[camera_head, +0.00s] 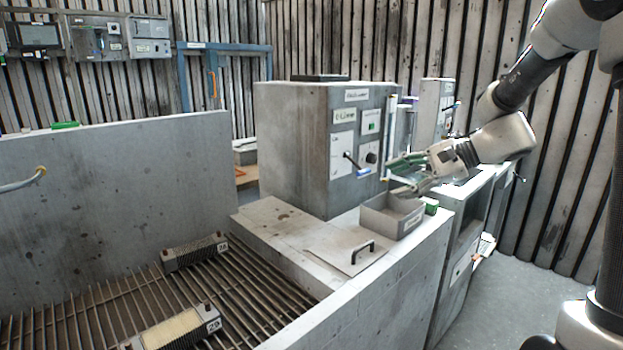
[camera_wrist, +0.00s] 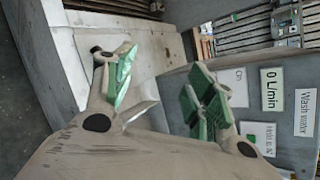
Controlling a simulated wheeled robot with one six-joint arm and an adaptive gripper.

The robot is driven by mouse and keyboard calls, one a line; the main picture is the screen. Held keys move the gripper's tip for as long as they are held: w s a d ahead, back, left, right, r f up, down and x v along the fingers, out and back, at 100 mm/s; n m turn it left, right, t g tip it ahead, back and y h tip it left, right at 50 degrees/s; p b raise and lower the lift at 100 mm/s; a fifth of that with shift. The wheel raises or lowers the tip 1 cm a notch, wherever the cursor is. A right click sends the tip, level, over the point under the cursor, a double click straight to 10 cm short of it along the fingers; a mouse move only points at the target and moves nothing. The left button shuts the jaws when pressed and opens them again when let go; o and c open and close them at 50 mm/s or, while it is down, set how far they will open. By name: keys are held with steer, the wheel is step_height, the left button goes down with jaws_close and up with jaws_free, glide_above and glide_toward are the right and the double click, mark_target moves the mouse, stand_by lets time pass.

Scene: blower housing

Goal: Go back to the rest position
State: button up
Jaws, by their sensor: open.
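My gripper (camera_head: 398,177) is at the end of my raised arm, which comes in from the upper right in the head view. Its fingers are spread, with nothing seen between them. It is in front of the grey control cabinet (camera_head: 290,150) and above a small open grey box (camera_head: 378,218). In the wrist view, the green-padded fingers of my gripper (camera_wrist: 165,82) stand apart. The cabinet face, with labels reading "0 L/min" (camera_wrist: 271,89) and "Wash water" (camera_wrist: 304,112), is at the right of that view.
A lid with a black handle (camera_head: 346,255) lies on the ledge left of the box. A green block (camera_head: 431,206) is beside the box. Numbered blocks (camera_head: 194,252) rest on the grating. Grey floor (camera_head: 505,290) is clear at lower right.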

steer(key=s+d+n+g+h, duration=0.1)
steer(key=s+d+n+h, duration=0.15)
steer(key=s, duration=0.55)
steer(key=s+d+n+g+h, duration=0.1)
steer(key=s+n+h, duration=0.25)
steer(key=s, duration=0.45)
steer(key=s+d+n+t+h, duration=0.1)
steer(key=s+d+n+h, duration=0.4)
steer(key=s+d, duration=0.6)
steer(key=shift+s+r+n+t, duration=0.2)
steer(key=shift+n+t, duration=0.1)
steer(key=shift+n, duration=0.9)
